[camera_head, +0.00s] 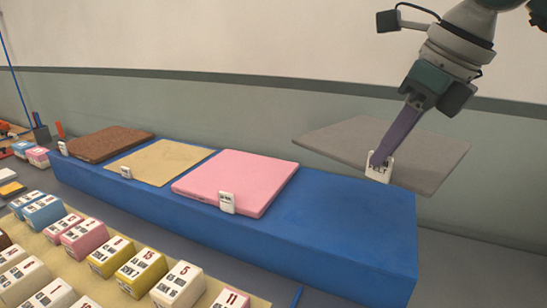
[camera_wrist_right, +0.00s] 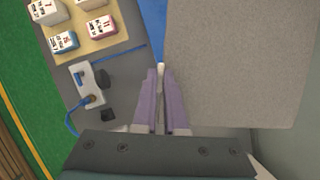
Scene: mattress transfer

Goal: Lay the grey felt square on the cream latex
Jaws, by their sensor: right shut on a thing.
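The grey felt square (camera_head: 350,138) is held in the air over the right end of the blue bench, tilted a little. My right gripper (camera_head: 380,160) is shut on the felt at its near edge, by its white tag. In the right wrist view the purple fingertips (camera_wrist_right: 161,70) are together beside the broad grey felt (camera_wrist_right: 235,60). The cream latex (camera_head: 160,162) lies flat on the bench, with a small white tag at its near edge, left of the felt. Its top is bare. My left gripper is not in view.
The blue bench (camera_head: 330,240) also carries a brown square (camera_head: 108,143) at the left and a pink square (camera_head: 235,180), which lies between the latex and the felt. Its right end is bare. Several labelled blocks (camera_head: 180,285) stand in front. A wall rises behind.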

